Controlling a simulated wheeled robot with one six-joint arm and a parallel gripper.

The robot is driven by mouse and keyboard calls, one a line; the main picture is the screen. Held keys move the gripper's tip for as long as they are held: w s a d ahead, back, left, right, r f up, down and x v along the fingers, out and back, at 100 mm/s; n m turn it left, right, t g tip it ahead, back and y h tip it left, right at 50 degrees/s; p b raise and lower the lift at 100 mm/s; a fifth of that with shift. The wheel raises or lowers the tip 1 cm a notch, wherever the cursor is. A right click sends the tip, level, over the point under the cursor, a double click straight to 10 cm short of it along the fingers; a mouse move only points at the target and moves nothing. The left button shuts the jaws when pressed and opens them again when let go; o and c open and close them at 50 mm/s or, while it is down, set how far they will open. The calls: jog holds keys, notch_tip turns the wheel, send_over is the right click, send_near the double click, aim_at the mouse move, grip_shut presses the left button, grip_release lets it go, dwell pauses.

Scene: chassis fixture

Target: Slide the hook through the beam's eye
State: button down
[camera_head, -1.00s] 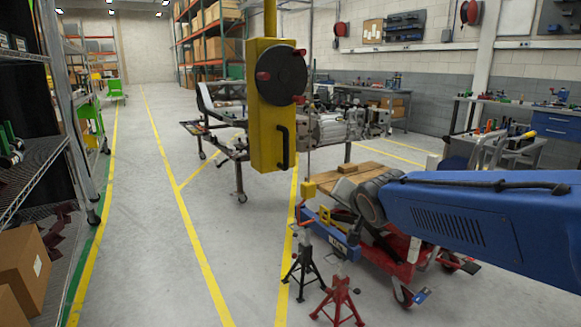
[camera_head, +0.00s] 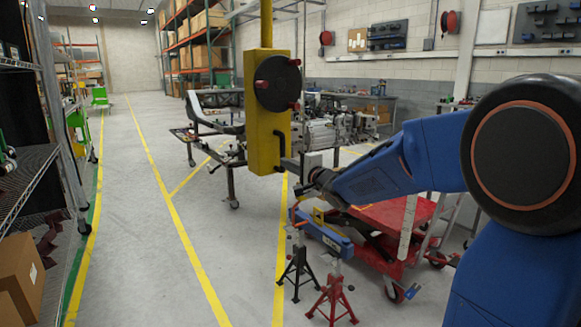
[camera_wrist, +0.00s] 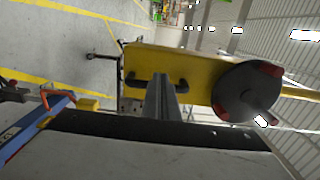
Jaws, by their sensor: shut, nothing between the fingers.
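A yellow box (camera_head: 264,100) with a dark round wheel (camera_head: 279,83) hangs from a yellow post. A black bar handle (camera_head: 281,147) is on its side. My gripper (camera_head: 296,168) is beside the handle, with its shut fingers pointing towards it. In the wrist view my gripper (camera_wrist: 160,95) is a grey strip crossing in front of the handle (camera_wrist: 178,84) on the yellow box (camera_wrist: 200,68); contact cannot be told. A blue beam (camera_head: 322,233) lies low below my arm, with a yellow bracket (camera_head: 319,216) near it. I cannot clearly make out a hook or an eye.
A black jack stand (camera_head: 298,272) and a red jack stand (camera_head: 334,295) stand below the beam. A red wheeled cart (camera_head: 385,225) is behind my arm. A metal frame on a stand (camera_head: 232,150) is behind the yellow box.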

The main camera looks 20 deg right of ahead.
jog(key=x, duration=1)
jog(key=shift+w, duration=0.1)
jog(key=shift+d, duration=0.15)
dwell(1.5)
jog(key=shift+w+d, duration=0.3)
jog(key=shift+d, duration=0.6)
jog(key=shift+w+d, duration=0.3)
jog(key=shift+d, duration=0.65)
jog(key=shift+w+d, duration=0.3)
jog(key=shift+d, duration=0.6)
jog(key=shift+d, duration=0.1)
jog(key=shift+w+d, duration=0.3)
jog(key=shift+d, duration=0.6)
jog(key=shift+w+d, duration=0.35)
jog(key=shift+d, duration=0.6)
jog(key=shift+w+d, duration=0.3)
jog(key=shift+d, duration=0.7)
jog(key=s, duration=0.9)
jog(key=shift+s, duration=0.2)
